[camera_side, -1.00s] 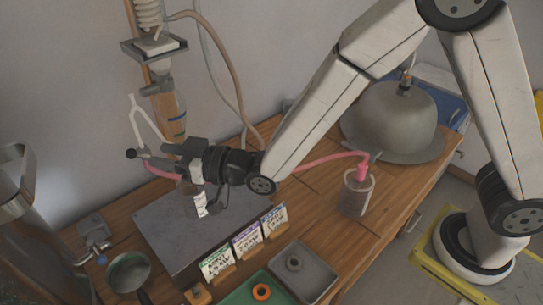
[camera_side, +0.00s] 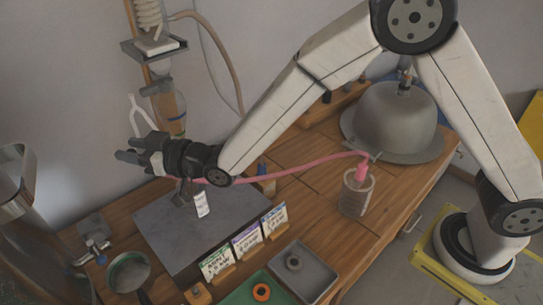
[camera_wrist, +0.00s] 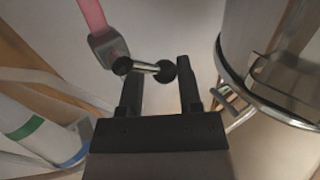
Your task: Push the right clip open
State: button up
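A clip (camera_wrist: 108,46) shows in the wrist view as a grey block on the pink hose (camera_wrist: 92,14), with a short metal bar and black knobs. My gripper (camera_wrist: 159,80) is open, its two dark fingers apart. The bar lies across just beyond the fingertips, and its right-hand knob is in front of the gap, near the right finger. I cannot tell whether they touch. In the side view my gripper (camera_side: 126,148) is beside the glass column's lower end and hides the clip. Only one clip is clearly visible.
The glass column (camera_side: 170,115) with coloured bands stands behind my gripper. A steel vessel (camera_side: 25,220) is at the left. A bottle (camera_side: 200,203) stands below on the grey plate (camera_side: 165,236). The pink hose runs right to a canister (camera_side: 357,192). Cards (camera_side: 248,240) stand in front.

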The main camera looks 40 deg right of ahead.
grip_shut()
jog(key=shift+d, duration=0.1)
jog(key=shift+f, duration=0.1)
jog(key=shift+a+f+n+g+h, duration=0.3)
jog(key=shift+n+g+h, duration=0.2)
jog(key=shift+n, duration=0.4)
grip_release()
jog(key=shift+f, duration=0.1)
